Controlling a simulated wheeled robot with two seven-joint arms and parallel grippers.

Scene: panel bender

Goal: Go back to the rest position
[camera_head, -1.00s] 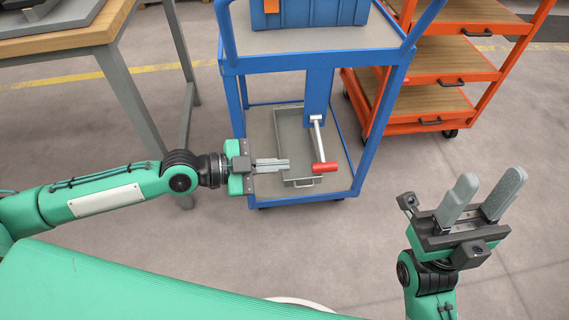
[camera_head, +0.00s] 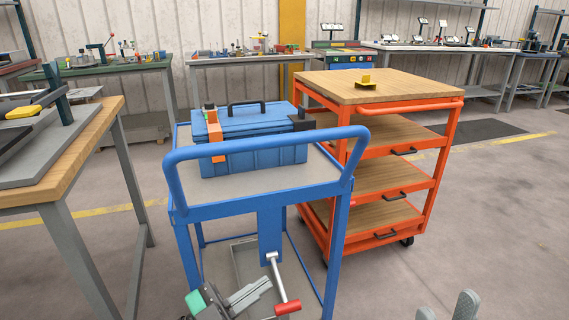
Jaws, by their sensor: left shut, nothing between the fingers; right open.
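My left gripper (camera_head: 262,287) shows at the bottom of the head view, in front of the lower part of the blue cart (camera_head: 262,205). Its fingers are together with nothing between them. A red-handled lever (camera_head: 288,307) on the cart is just right of its fingertips in the picture; whether they touch I cannot tell. My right gripper (camera_head: 447,306) is at the bottom edge, right of the cart, with only its two grey fingertips showing, spread apart and empty. The rest of both arms is out of view.
A blue toolbox (camera_head: 262,156) sits on the cart's top shelf. An orange shelf trolley (camera_head: 437,172) stands close behind right. A wooden-topped table (camera_head: 85,148) is at the left. Benches line the back wall. Floor at the right is clear.

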